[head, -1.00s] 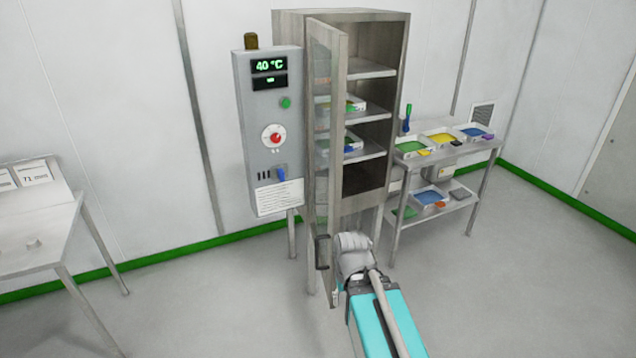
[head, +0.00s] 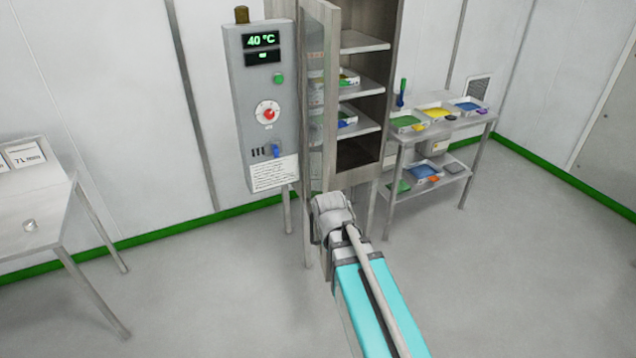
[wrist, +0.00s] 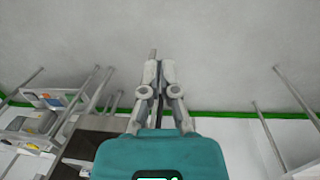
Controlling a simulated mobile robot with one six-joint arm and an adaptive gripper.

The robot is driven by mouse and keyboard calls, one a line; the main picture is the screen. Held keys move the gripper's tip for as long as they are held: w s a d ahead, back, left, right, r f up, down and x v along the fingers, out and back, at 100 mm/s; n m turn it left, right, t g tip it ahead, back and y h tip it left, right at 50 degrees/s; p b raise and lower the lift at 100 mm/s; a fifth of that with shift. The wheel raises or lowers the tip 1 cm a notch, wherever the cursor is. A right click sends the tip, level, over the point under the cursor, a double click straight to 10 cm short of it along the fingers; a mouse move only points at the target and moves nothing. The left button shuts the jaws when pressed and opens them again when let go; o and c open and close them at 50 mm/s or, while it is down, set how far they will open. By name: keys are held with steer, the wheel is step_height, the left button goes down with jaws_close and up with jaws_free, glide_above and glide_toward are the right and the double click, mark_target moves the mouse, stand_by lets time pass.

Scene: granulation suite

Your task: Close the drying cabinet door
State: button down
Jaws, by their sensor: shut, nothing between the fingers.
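The drying cabinet (head: 386,60) is a tall steel cabinet with shelves. Its door (head: 331,90), framed with a glass pane, stands open and juts toward me on the cabinet's left side. My arm reaches to the lower part of the door, and its grey wrist covers the door handle's area in the head view. The fingers are hidden there. In the wrist view my gripper (wrist: 158,68) has its fingers together, with nothing between them. I cannot tell whether it touches the door.
A control box (head: 265,110) reading 40 °C is left of the door. A steel table (head: 455,120) with several coloured trays stands right of the cabinet. Another table (head: 40,215) is at far left. The floor in front is clear.

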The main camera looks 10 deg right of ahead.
steer(key=w+a+r+n+h+p, duration=0.3)
steer(key=w+a+r+n, duration=0.3)
steer(key=w, duration=0.4)
steer(key=w+a+r+n+h+p, duration=0.4)
steer(key=w+a+r+n+p, duration=0.2)
steer(key=w+r+n, duration=0.3)
steer(key=shift+w+t+h, duration=0.3)
steer(key=shift+w, duration=0.35)
steer(key=shift+d+f, duration=0.15)
steer(key=shift+f, duration=0.05)
steer(key=d+r+b+x, duration=0.2)
steer(key=b+x, duration=0.5)
steer(key=x, duration=0.5)
steer(key=shift+d+f, duration=0.15)
steer(key=shift+d, duration=0.1)
steer(key=shift+n, duration=0.3)
